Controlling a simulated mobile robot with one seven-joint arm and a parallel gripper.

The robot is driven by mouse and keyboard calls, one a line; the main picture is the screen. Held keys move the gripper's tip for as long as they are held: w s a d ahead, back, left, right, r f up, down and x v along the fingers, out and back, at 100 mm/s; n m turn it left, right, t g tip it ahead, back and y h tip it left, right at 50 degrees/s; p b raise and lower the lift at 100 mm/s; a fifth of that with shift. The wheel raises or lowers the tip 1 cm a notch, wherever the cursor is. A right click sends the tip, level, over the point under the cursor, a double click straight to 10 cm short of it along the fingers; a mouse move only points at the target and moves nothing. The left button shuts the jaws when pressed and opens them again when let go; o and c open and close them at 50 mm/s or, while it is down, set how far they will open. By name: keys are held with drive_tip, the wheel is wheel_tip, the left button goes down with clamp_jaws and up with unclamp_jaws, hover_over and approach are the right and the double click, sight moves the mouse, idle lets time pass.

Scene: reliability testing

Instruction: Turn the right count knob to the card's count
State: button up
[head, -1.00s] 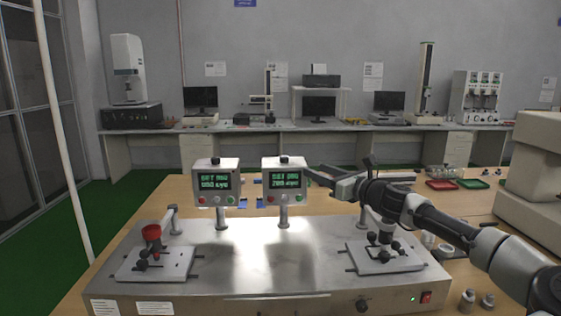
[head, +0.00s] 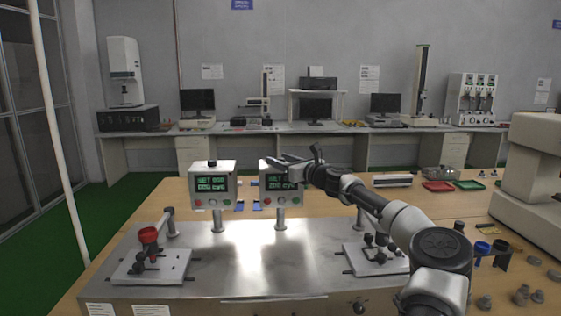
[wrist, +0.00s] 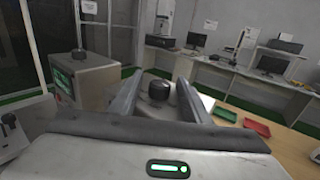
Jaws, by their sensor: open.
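The right counter box (head: 279,190) stands on a post, with a green display partly covered by my gripper. Its black knob (wrist: 159,91) shows between the two fingers in the wrist view; in the head view the gripper hides it. My gripper (head: 272,161) is open at the top of this box, its fingers either side of the knob; contact cannot be told. The left counter box (head: 212,188) has its own dark knob (head: 212,163) on top, also visible in the wrist view (wrist: 80,54). The display digits are too small to read surely. I cannot make out the count card.
Both boxes stand on a steel bench rig (head: 250,250) with a fixture plate at each side. Red (head: 437,187) and green trays lie at the back right. Loose grey parts lie at the right.

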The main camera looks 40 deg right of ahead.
drive_tip(key=shift+w, duration=0.15)
drive_tip(key=shift+c, duration=0.4)
drive_tip(key=c, duration=1)
drive_tip(key=shift+o, duration=0.2)
